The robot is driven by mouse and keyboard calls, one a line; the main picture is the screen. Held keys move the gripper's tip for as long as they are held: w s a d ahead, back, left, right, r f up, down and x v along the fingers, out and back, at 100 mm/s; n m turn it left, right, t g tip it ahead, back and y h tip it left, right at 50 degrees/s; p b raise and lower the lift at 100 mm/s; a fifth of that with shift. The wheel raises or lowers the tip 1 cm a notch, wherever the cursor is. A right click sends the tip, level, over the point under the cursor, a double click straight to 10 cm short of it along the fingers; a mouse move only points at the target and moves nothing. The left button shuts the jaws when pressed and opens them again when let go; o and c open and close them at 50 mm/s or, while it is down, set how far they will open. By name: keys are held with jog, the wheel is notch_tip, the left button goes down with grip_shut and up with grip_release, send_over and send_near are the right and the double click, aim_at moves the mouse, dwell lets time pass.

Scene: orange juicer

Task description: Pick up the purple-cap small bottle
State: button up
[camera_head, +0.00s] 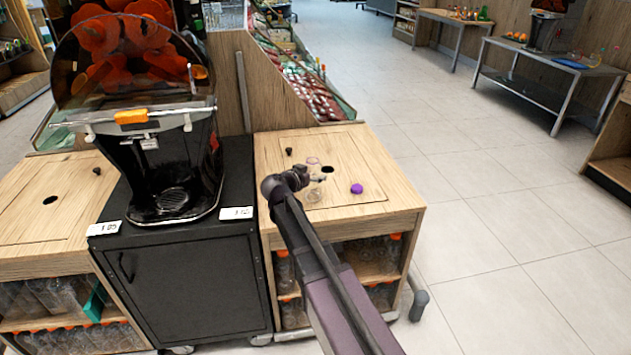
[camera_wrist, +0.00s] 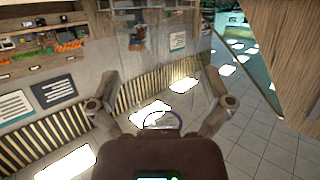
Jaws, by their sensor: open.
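A small clear bottle (camera_head: 313,163) stands on the right wooden counter and is hard to make out. A purple cap (camera_head: 357,188) shows on the counter to its right; I cannot tell whether a clear bottle is under it. My gripper (camera_head: 317,178) is at the clear bottle and partly covers it. In the wrist view my gripper (camera_wrist: 165,98) is open, with its two fingers spread. Faint clear outlines and a thin purple ring (camera_wrist: 162,114) show between the fingers. I cannot tell whether the fingers touch anything.
A black juicer (camera_head: 172,165) stands left of the counter (camera_head: 375,213), on a dark cabinet (camera_head: 195,285). A small black cap (camera_head: 289,151) and a round hole (camera_head: 327,169) are near the bottle. Bottles with orange caps fill the shelves below.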

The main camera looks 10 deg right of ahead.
aim_at(313, 164)
dwell(0.4)
jog(key=c, duration=0.8)
jog(key=shift+r, duration=0.2)
notch_tip(313, 164, up, 3)
jog(key=p, duration=0.3)
jog(key=shift+s+a+r+p, duration=0.3)
jog(key=shift+s+a, duration=0.85)
jog(key=shift+s, duration=1.25)
jog(key=shift+s+a+r+p, duration=0.3)
jog(key=shift+s+a, duration=0.85)
jog(key=shift+s, duration=1.3)
jog(key=shift+s+a+r+p, duration=0.3)
jog(key=shift+s+a, duration=0.85)
jog(key=shift+s, duration=1.25)
jog(key=shift+f, duration=0.1)
